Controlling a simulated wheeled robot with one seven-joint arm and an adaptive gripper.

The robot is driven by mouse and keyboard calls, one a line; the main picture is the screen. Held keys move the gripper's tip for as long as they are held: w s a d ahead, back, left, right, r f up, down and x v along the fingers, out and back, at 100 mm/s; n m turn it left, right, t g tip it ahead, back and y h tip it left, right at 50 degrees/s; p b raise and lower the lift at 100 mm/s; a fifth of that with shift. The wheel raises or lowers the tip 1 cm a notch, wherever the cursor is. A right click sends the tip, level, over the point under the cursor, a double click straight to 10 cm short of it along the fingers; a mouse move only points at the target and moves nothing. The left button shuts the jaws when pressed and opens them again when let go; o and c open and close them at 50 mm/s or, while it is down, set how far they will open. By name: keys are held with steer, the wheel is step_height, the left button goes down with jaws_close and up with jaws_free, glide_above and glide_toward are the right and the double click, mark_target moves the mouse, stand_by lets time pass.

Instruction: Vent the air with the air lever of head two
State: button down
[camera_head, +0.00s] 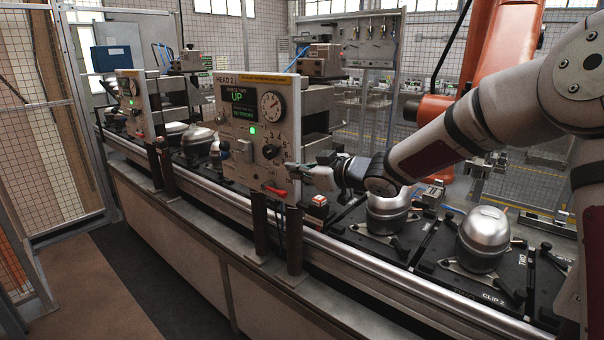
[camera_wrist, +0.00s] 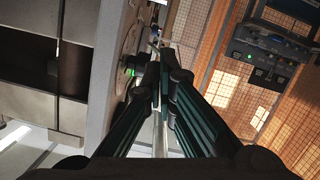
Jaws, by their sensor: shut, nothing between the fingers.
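The head two panel (camera_head: 235,165) stands upright over the conveyor in the head view, with a "HEAD 2" label and a screen (camera_head: 240,105) reading "UP". It carries a round gauge (camera_head: 271,107), a black knob (camera_head: 270,151), a lit green lamp (camera_head: 252,130) and a red lever (camera_head: 276,192) at its lower right. I cannot read which control is the air lever. My gripper (camera_head: 292,170) is shut and empty at the panel's right edge, just above and right of the red lever. In the wrist view my gripper (camera_wrist: 163,65) has its fingertips together beside the panel (camera_wrist: 112,75).
Silver compressors (camera_head: 484,240) sit on black pallets (camera_head: 440,262) right of the panel. Dark posts (camera_head: 294,240) rise below it along the conveyor rail (camera_head: 200,200). Another head (camera_head: 133,103) stands farther left. An orange robot arm (camera_head: 500,50) is behind. The floor in front is clear.

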glide_above(284, 192)
steer(key=f, duration=0.2)
steer(key=shift+s+a+f, duration=0.1)
steer(key=shift+s+f, duration=0.1)
steer(key=shift+f, duration=0.9)
steer(key=shift+w+f, duration=0.1)
steer(key=shift+f, duration=0.45)
